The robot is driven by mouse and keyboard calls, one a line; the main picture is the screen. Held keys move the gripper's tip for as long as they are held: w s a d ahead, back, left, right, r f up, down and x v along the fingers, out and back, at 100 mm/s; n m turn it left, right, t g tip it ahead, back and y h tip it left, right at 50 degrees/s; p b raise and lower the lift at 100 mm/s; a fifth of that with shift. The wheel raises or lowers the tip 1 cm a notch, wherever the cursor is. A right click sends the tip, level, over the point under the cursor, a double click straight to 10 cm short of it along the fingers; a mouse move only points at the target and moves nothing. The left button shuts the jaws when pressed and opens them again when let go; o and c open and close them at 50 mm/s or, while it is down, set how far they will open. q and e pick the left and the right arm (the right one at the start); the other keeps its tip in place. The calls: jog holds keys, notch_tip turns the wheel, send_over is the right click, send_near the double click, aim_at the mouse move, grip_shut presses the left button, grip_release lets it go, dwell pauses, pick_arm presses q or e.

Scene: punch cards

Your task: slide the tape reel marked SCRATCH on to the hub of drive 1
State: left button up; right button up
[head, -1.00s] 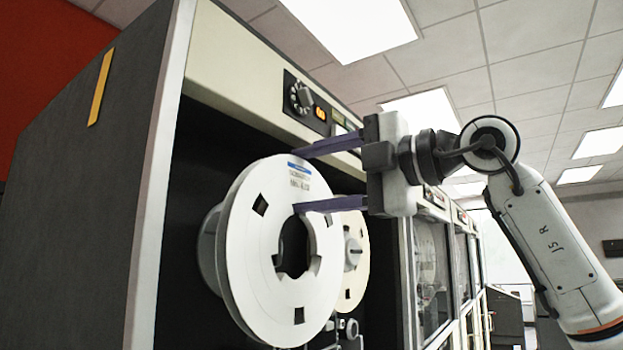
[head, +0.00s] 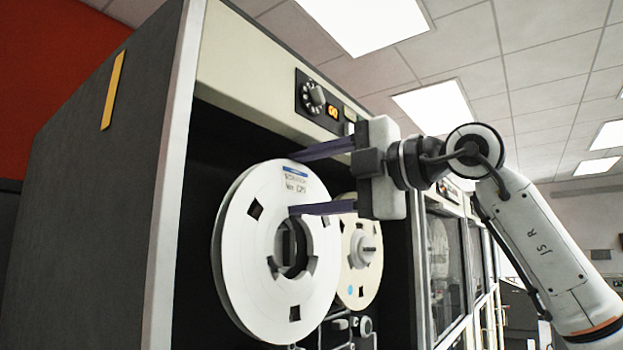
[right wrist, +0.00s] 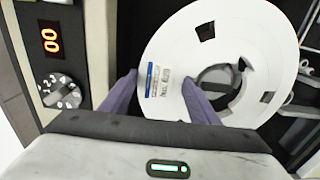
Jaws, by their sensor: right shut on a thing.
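The white tape reel (head: 245,290) with a small blue-and-white label (head: 297,180) stands upright in front of the left hub position of the nearest drive. The label print is too blurred to read surely. My right gripper (head: 292,184) is shut on the reel's upper flange, with one finger above and one below the label. The reel also shows in the right wrist view (right wrist: 190,50). A grey hub (head: 289,246) with a bar across it shows through the reel's centre hole. I cannot tell whether the reel is around the hub or just in front of it. My left gripper is not in view.
A second, cream reel (head: 362,285) sits beside it on the right in the same drive. Above are a dial (head: 314,97) and an orange display (head: 334,112), reading 00 in the wrist view. The cabinet's side wall (head: 95,220) stands left; glass-fronted cabinets (head: 447,262) stand right.

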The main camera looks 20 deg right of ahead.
aim_at(296, 182)
jog(key=shift+p+x, duration=0.9)
jog(key=shift+x, duration=1)
jog(key=o, duration=1.6)
jog(key=shift+r, duration=0.1)
jog(key=shift+c, duration=1.2)
jog(key=shift+s+d+b, duration=0.3)
jog(key=shift+s+b, duration=0.15)
jog(key=shift+b, duration=0.05)
jog(key=b+v, duration=0.2)
jog(key=v, duration=0.4)
jog(key=shift+f+b, duration=0.2)
jog(key=shift+b, duration=0.2)
jog(key=b+v, duration=0.1)
jog(key=v, duration=0.2)
jog(key=shift+r, duration=0.1)
